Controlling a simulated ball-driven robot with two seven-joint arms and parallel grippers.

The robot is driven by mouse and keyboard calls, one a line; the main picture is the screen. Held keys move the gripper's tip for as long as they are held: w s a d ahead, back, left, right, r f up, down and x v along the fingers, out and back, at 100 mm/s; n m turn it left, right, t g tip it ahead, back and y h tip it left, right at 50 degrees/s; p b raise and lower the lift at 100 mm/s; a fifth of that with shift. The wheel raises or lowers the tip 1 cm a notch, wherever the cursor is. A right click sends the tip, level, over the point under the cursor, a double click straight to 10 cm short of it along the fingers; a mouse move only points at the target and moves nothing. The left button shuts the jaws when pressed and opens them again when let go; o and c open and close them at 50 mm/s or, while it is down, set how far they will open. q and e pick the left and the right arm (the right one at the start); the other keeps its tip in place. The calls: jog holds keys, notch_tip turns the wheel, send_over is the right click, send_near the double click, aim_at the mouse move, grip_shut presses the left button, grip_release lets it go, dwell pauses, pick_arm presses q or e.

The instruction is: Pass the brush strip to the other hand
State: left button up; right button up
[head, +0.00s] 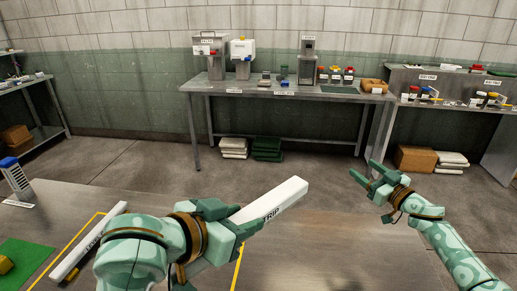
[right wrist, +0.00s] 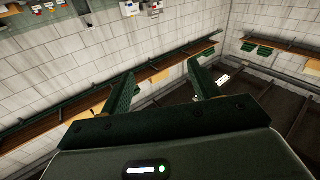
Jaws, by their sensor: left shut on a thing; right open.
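The brush strip (head: 285,197) is a long white bar with dark lettering, partly readable as "TRIP". My left gripper (head: 236,214) is shut on its near end and holds it over the metal table, with the free end pointing up and right. The gripped end is hidden by the gripper. My right gripper (head: 363,170) is open and empty, to the right of the strip's free end and apart from it. The right wrist view also shows the right gripper (right wrist: 161,80) with its fingers spread and nothing between them.
A second white lettered bar (head: 89,246) lies at the left of the metal table (head: 330,255), near yellow lines and a green mat (head: 22,262). A blue-topped item (head: 14,178) stands at the left edge. A bench (head: 290,91) with devices stands along the far wall.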

jog(key=s+a+r+n+g+y, duration=0.25)
jog(key=a+r+n+g, duration=0.2)
jog(key=a, duration=0.45)
jog(key=s+a+r+n+g+y, duration=0.1)
jog(key=a+r+n+g+y, duration=0.25)
jog(key=a+r+n, duration=0.35)
jog(key=s+a+r+n+g+y, duration=0.2)
jog(key=a+r+g, duration=0.2)
jog(key=a, duration=0.6)
pick_arm(q)
jog(key=shift+a, duration=0.1)
pick_arm(e)
notch_tip(320, 180, up, 4)
jog(key=n+g+h, duration=0.5)
jog(key=n+h, duration=0.2)
jog(key=h, duration=0.9)
send_over(258, 202)
notch_tip(258, 202, down, 12)
jog(key=shift+r, duration=0.2)
